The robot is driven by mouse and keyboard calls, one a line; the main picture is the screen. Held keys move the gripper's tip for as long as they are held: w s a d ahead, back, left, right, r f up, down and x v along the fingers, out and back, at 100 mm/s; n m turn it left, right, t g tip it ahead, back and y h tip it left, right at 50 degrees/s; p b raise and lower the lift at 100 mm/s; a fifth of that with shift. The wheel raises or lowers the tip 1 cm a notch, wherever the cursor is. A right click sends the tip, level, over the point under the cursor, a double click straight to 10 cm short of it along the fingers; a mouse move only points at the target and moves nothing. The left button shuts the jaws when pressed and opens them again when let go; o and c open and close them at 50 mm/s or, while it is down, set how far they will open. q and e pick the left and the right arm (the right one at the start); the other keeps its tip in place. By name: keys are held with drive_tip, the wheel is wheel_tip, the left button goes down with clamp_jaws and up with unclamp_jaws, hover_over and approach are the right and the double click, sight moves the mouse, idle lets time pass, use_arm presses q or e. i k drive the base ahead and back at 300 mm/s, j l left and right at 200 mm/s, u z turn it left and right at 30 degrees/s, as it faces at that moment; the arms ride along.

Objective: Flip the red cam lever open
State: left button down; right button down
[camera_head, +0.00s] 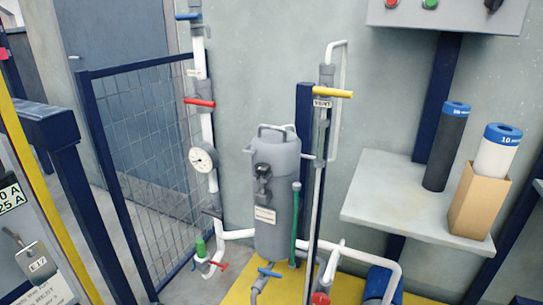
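Several red handles show. A red lever (199,102) sits crosswise on the white vertical pipe left of the grey tank (277,205), above a round gauge (203,158). A small red handle (220,265) is low on that side, beside a green fitting (200,248). A red knob (320,298) is at the bottom edge, partly cut off. A dark clamp-like part (263,185) is on the tank's front. I cannot tell which red part is the cam lever. Neither of my grippers is in view.
A yellow lever (333,92) marks the vent pipe. A blue handle (269,272) is low in front of the tank. A grey shelf (375,212) on the right holds a black filter (447,148) and a boxed white one (497,152). A mesh fence (145,130) stands left.

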sight(223, 267)
drive_tip(key=k, duration=0.85)
